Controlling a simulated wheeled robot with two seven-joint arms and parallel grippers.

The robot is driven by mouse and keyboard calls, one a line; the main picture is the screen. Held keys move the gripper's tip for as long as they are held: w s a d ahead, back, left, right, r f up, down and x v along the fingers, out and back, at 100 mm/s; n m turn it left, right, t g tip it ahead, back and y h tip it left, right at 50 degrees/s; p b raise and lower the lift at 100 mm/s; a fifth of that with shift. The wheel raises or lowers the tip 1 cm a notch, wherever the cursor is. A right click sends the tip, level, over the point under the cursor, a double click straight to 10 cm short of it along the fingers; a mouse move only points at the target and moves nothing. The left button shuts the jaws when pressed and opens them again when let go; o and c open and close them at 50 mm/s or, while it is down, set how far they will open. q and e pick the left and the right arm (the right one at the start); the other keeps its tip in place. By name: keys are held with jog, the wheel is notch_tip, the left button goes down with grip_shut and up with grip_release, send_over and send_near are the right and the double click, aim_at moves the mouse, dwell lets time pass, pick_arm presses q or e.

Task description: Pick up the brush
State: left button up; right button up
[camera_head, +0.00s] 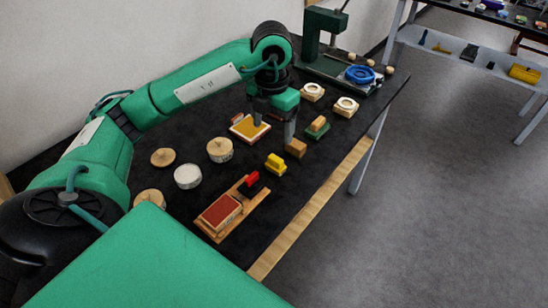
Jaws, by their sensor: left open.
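My left gripper (273,132) points down over the black table, its two fingers apart with nothing seen between them. One finger is in front of a yellow-topped pad (243,130); the other is close to a small wooden block (296,148). No thing is plainly a brush at this size. A small green piece with a tan top (318,126) lies right of the gripper, and a small yellow piece (275,163) lies nearer the camera. I cannot tell which one is the brush. My right gripper is out of view.
A wooden board with a red pad (221,212) and a red-topped stamp lies at the front. Round wooden and white discs (188,176) lie left. A green press (325,35) and a blue ring (360,74) stand at the back. The table's wooden edge (310,212) is on the right.

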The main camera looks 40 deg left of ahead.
aim_at(275, 159)
pick_arm(q)
notch_tip(275, 159, down, 8)
jog(key=shift+r+p, duration=0.1)
jog(key=shift+p, duration=0.3)
jog(key=f, duration=0.1)
jog(key=f+p, duration=0.1)
jog(key=f, duration=0.3)
jog(key=shift+w+d, duration=0.15)
jog(key=shift+w, duration=0.2)
jog(key=shift+f, duration=0.2)
jog(key=shift+c, duration=0.8)
jog(key=c, duration=0.9)
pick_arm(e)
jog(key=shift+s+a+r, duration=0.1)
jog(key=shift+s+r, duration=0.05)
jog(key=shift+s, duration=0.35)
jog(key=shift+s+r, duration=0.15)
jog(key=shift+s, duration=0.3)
